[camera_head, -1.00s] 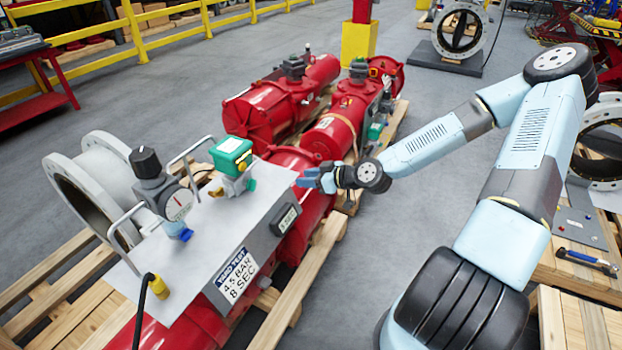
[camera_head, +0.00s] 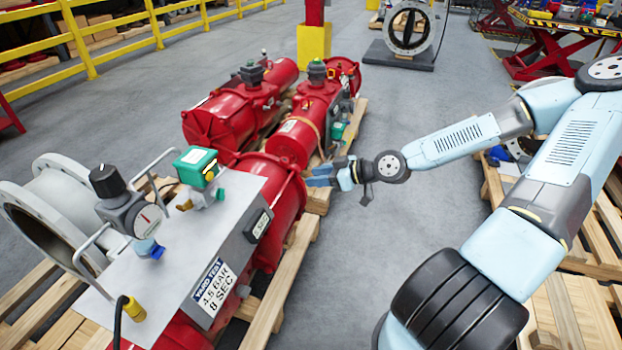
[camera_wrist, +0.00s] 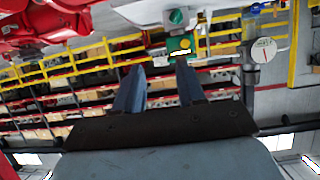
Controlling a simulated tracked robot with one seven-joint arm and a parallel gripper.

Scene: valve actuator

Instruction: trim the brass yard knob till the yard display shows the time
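A green-capped unit (camera_head: 196,160) stands on the grey plate of the nearest red actuator, with a small yellow brass-coloured knob (camera_head: 209,176) on its side. A sign (camera_head: 213,285) below reads "YARD TEST 4.5 BAR 8 SEC". My gripper (camera_head: 317,177) is to the right of the knob, clear of it. In the wrist view its blue fingers (camera_wrist: 158,74) are apart with nothing between them.
A dial gauge with a black knob (camera_head: 105,181) and wire handles stand on the plate, left of the green unit. A yellow cable plug (camera_head: 134,309) is at the front. More red actuators (camera_head: 300,135) lie behind on pallets. Grey floor (camera_head: 380,240) is open right of the actuator.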

